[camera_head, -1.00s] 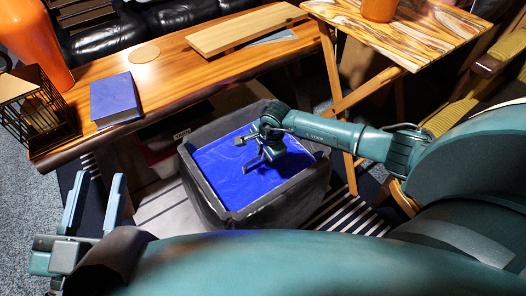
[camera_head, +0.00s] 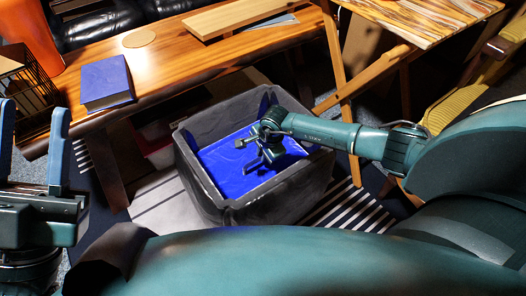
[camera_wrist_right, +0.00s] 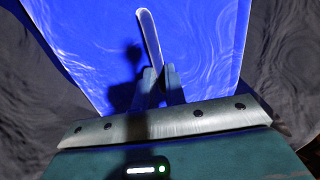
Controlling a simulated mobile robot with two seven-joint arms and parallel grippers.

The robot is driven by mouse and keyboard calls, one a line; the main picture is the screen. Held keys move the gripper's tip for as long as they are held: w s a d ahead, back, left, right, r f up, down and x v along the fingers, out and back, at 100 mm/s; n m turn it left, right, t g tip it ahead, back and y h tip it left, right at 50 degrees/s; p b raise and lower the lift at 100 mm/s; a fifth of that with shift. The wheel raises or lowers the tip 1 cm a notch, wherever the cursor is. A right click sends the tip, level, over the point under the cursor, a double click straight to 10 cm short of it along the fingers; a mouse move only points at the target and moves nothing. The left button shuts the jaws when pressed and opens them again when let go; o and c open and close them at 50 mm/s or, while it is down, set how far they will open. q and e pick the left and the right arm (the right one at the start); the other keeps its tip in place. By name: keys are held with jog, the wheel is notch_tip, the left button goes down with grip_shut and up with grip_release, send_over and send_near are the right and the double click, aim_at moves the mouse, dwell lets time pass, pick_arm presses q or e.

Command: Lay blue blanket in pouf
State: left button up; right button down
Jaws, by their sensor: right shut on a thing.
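The blue blanket (camera_head: 235,155) lies inside the dark grey, open-topped pouf (camera_head: 280,197), its surface below the rim. Bits of blue also show against the pouf's far inner wall. My right gripper (camera_head: 257,160) reaches down into the pouf over the blanket. My right gripper (camera_wrist_right: 160,83) is shut on the blanket there; the pinched part is mostly hidden. My left gripper (camera_head: 32,130) is open and empty at the left edge, away from the pouf.
A wooden table (camera_head: 180,60) stands behind the pouf, with a blue book (camera_head: 106,82) and a black cage-like lantern (camera_head: 25,95) on it. A folding side table (camera_head: 415,25) and a yellow woven chair (camera_head: 465,85) stand at the right.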

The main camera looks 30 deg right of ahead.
pick_arm(q)
jog(key=shift+r, duration=0.2)
pick_arm(e)
jog(key=shift+w+f, duration=0.1)
jog(key=shift+f, duration=0.2)
dwell(0.3)
jog(key=c, duration=1.1)
grip_release()
jog(key=shift+f, duration=0.15)
jog(key=shift+o, duration=0.2)
jog(key=shift+r, duration=0.25)
pick_arm(q)
notch_tip(320, 180, down, 8)
jog(key=n+g+y+p, duration=0.1)
jog(key=n+y+p, duration=0.5)
jog(key=n+y, duration=0.1)
jog(key=shift+s+d+n+g+y+p, duration=0.25)
jog(key=shift+d+n+g+y+p, duration=0.05)
jog(key=shift+d+p, duration=0.1)
pick_arm(e)
jog(key=v, duration=1.2)
jog(key=shift+s+r, duration=0.25)
jog(key=shift+r, duration=0.1)
